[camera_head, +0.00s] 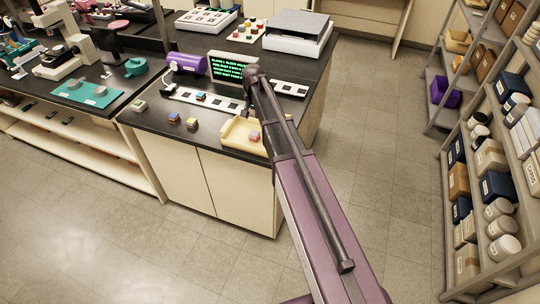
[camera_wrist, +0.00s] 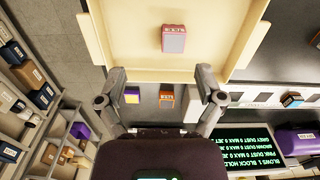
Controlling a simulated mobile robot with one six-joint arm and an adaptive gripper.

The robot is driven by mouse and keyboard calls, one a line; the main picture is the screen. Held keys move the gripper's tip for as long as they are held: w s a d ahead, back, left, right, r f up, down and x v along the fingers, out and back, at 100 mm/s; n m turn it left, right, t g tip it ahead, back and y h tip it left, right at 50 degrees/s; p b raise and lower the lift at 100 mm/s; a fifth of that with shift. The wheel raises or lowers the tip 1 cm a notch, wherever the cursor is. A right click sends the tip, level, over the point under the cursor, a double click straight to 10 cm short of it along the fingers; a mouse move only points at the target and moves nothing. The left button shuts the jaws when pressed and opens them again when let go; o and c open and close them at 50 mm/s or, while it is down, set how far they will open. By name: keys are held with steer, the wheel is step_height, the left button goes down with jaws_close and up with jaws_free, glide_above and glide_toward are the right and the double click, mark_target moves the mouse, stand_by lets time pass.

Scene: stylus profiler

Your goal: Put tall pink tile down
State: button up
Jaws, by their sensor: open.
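The pink tile (camera_wrist: 174,39), a small block with a grey marked side, stands on the floor of the shallow cream tray (camera_wrist: 112,27). In the head view the pink tile (camera_head: 254,136) is inside the tray (camera_head: 230,126) at the bench's front right corner. My gripper (camera_wrist: 162,80) is open in the wrist view, its two fingers wide apart and nothing between their tips. The pink tile lies beyond the fingertips, apart from them. In the head view my arm hides the tray's right part, and I cannot make out the gripper there.
Behind are a strip with dark squares (camera_head: 215,101), a purple cylinder (camera_head: 186,63) and a screen with green text (camera_head: 232,70). Shelves (camera_head: 490,150) stand right across a clear floor.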

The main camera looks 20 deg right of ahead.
steer(key=s+n, duration=0.6)
steer(key=s, duration=1.9)
steer(key=shift+s, duration=0.15)
steer(key=shift+d, duration=0.1)
steer(key=shift+f+b, duration=1)
steer(key=shift+b, duration=0.05)
